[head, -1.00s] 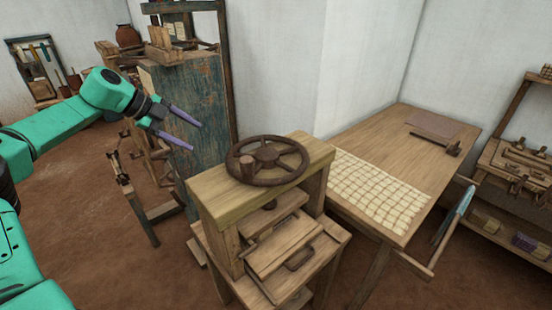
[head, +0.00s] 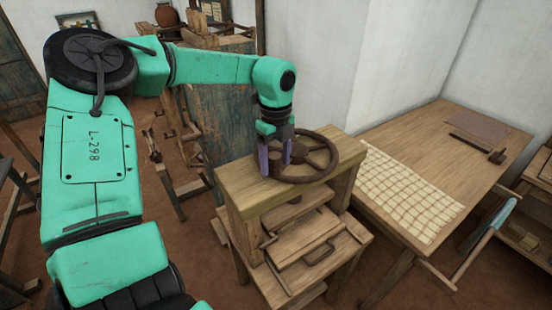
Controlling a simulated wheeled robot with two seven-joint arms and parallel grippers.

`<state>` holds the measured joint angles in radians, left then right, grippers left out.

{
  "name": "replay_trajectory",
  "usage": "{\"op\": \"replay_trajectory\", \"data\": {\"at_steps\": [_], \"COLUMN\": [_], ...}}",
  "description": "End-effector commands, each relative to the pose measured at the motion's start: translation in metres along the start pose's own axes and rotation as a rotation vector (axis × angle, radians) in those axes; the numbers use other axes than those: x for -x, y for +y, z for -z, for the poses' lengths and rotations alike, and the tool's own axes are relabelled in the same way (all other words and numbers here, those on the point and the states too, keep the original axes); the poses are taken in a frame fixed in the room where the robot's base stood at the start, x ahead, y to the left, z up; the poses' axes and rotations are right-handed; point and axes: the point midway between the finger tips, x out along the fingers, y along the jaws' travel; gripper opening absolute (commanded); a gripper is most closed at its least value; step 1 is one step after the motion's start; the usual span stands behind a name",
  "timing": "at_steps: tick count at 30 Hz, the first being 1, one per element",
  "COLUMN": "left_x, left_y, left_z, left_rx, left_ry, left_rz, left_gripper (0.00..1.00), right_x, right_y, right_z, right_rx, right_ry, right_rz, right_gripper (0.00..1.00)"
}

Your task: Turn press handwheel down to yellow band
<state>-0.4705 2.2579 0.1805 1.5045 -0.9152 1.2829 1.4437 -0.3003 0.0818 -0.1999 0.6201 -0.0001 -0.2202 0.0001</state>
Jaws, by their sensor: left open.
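The press handwheel (head: 323,168) is a dark, spoked wheel lying flat on top of the wooden press (head: 238,190). My left gripper (head: 276,168) points down at the wheel's left side, its purple fingers open and apart. The fingers are where the upright knob stood on the rim, and they hide it; I cannot tell whether they touch it. Under the top beam, the press plate (head: 295,215) is partly visible above a wooden board with a dark handle (head: 318,256). I cannot make out a yellow band. My right gripper is not in view.
A wooden table (head: 440,150) with checked cloth (head: 405,190) stands to the right of the press. A brown mat and a small wooden tool lie at its far end. A blue-green weathered panel (head: 225,125) stands behind my left arm. The floor left of the press is partly open.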

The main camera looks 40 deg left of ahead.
Motion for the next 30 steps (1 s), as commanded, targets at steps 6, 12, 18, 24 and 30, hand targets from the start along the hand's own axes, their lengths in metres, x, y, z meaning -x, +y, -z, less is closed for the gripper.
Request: {"op": "replay_trajectory", "data": {"at_steps": [6, 12, 18, 24, 30], "left_x": [-0.0121, -0.0119, -0.0115, -0.0112, -0.0109], "left_y": [0.0001, 0.0, -0.0001, -0.0003, -0.0004], "left_z": [-0.0001, -0.0002, -0.0002, -0.0002, -0.0002], "left_rx": [0.002, 0.001, 0.001, 0.001, 0.002], "left_ry": [0.001, 0.001, 0.001, 0.001, 0.001], "left_rz": [0.001, 0.002, 0.002, 0.002, 0.003], "left_gripper": [0.72, 0.49, 0.0, 0.0, 0.0], "right_x": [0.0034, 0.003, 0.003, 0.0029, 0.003], "right_y": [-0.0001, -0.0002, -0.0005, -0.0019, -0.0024], "right_z": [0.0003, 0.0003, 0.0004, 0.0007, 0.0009], "right_rx": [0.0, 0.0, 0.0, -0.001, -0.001], "right_ry": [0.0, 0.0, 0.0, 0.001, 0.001], "right_rz": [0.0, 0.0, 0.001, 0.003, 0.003], "right_gripper": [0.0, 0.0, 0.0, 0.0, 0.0]}}
